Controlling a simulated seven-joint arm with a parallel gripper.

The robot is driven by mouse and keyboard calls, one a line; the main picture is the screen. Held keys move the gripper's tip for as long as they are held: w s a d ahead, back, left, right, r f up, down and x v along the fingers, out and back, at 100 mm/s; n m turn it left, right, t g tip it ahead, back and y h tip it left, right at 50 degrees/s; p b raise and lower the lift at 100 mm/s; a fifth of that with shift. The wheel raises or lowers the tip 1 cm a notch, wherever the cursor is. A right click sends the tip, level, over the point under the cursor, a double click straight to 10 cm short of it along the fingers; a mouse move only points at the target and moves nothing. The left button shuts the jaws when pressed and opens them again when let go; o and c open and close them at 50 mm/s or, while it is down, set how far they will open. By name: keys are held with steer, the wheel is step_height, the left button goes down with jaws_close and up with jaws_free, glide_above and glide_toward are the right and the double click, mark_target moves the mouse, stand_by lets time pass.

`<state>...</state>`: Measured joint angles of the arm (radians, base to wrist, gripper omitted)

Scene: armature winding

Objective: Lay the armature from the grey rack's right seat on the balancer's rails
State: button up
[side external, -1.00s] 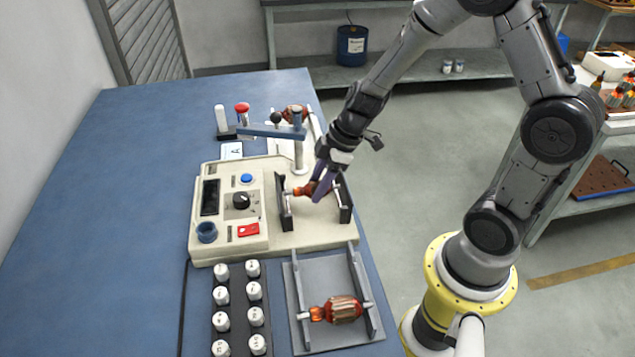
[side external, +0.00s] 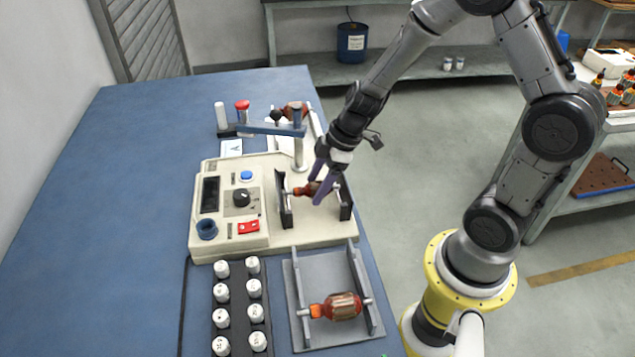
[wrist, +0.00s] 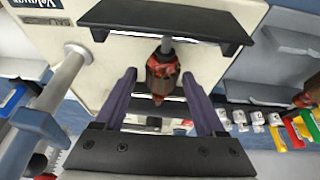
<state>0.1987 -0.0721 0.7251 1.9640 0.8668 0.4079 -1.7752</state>
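An armature (side external: 303,190), with a red-brown core and an orange commutator, lies across the two dark upright rails (side external: 286,205) of the cream balancer (side external: 268,243). It also shows in the wrist view (wrist: 163,75), with its shaft reaching the far rail (wrist: 165,20). My gripper (side external: 317,183) is just above the balancer, between the rails. In the wrist view, my gripper's purple fingers (wrist: 160,82) are spread either side of the armature with visible gaps. The grey rack (side external: 322,268) stands in front of the balancer and holds another armature (side external: 342,306) at its near end.
A post with a blue arm (side external: 272,129) stands behind the rails, close to my gripper. Another armature (side external: 293,109) lies at the far end of the bench. A dark strip of white-capped pieces (side external: 236,300) lies left of the rack. The blue bench (side external: 110,210) is clear at left.

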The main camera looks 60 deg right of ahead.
steer(key=shift+o, duration=0.5)
steer(key=v, duration=1.4)
steer(key=shift+a+f, duration=0.1)
steer(key=s+a+r+n+t+h, duration=0.1)
steer(key=s+a+r+t, duration=0.1)
steer(key=s+a+r, duration=0.5)
steer(key=s+d+m+h, duration=0.2)
steer(key=s+d+m, duration=0.1)
steer(key=s+m, duration=0.4)
steer(key=m, duration=0.3)
steer(key=shift+s+d, duration=0.2)
steer(key=shift+s, duration=0.15)
